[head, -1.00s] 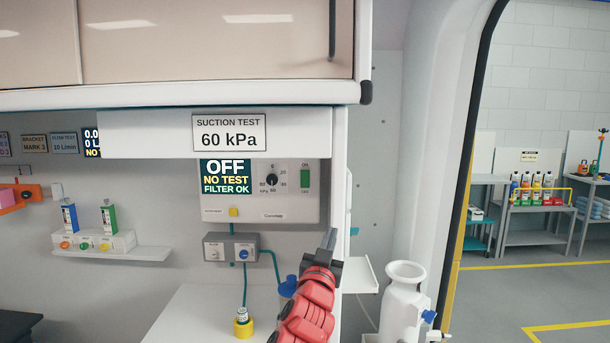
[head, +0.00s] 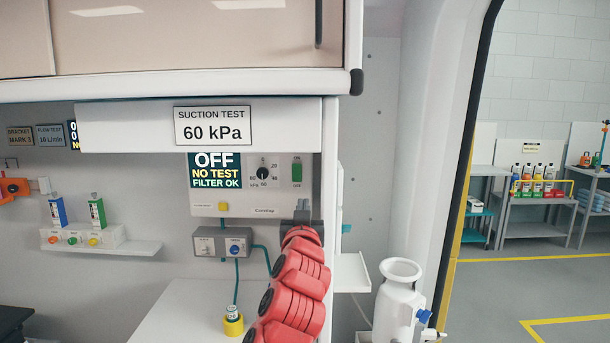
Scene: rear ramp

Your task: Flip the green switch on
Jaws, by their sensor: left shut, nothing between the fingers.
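The green switch (head: 297,173) is on the right side of the white suction panel (head: 258,212), with ON above it and OFF below. The panel's display (head: 215,170) reads OFF, NO TEST, FILTER OK. My left gripper (head: 302,205) is shut and empty, just below the switch, in front of the panel's lower right part. A small gap shows between the fingertips and the switch in the picture. Whether the fingertips touch the panel, I cannot tell. My red left arm comes up from below. My right gripper is not in view.
A dial (head: 263,174) sits left of the switch, and a yellow button (head: 223,206) lower left. A grey box (head: 222,244) with two knobs is below. An overhead cabinet (head: 200,88) hangs above. A white canister (head: 398,305) stands at right.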

